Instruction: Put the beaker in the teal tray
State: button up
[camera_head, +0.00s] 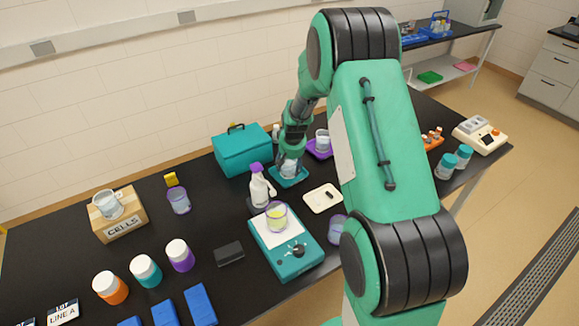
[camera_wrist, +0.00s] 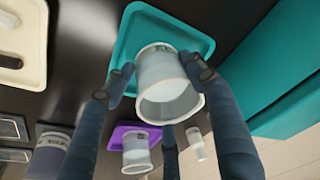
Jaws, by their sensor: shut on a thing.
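The beaker (camera_wrist: 167,82) is clear with pale liquid, and my gripper (camera_wrist: 160,82) is shut on it, with fingers on both sides. In the head view the beaker (camera_head: 289,168) shows below my gripper (camera_head: 289,158), over the teal tray (camera_head: 287,181). The teal tray (camera_wrist: 196,37) lies right behind the beaker in the wrist view. I cannot tell whether the beaker's base touches the tray. The beaker looks close to upright in the head view.
A purple tray (camera_head: 313,154) with another beaker (camera_head: 322,141) stands just right of the teal tray. A teal box (camera_head: 240,152) is at its left, with a spray bottle (camera_head: 261,187) in front. A cream tray (camera_head: 323,199) lies nearer me.

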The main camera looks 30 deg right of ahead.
jog(key=shift+f, duration=0.15)
jog(key=o, duration=1.1)
jog(key=shift+p+v, duration=1)
jog(key=shift+v, duration=5.15)
